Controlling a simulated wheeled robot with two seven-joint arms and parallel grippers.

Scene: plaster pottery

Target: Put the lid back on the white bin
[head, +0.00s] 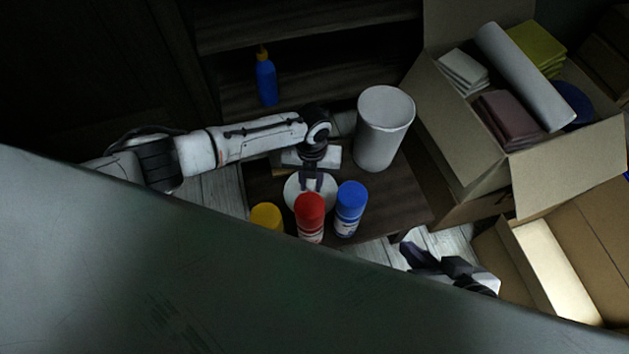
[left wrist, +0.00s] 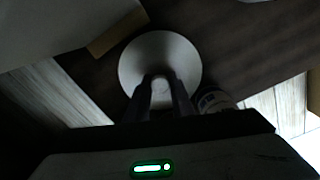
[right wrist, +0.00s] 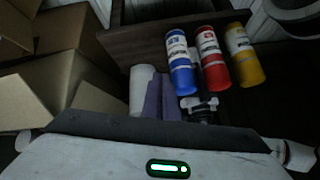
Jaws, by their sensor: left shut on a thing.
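The white bin (head: 380,135) stands upright and open at the top on the dark wooden table, right of my left arm. The round white lid (head: 292,188) is below my left gripper (head: 319,184), left of the bin. My left gripper is shut on the lid's knob, which shows between its fingers in the left wrist view (left wrist: 160,95). Whether the lid touches the table, I cannot tell. My right gripper (right wrist: 162,97) looks shut and empty; in the head view it (head: 428,258) is off the table's front right corner.
Yellow (head: 267,215), red (head: 310,215) and blue (head: 350,208) cans stand near the lid at the table's front. An open cardboard box (head: 560,180) holding several items is right of the bin. A blue bottle (head: 266,82) stands on the shelf behind.

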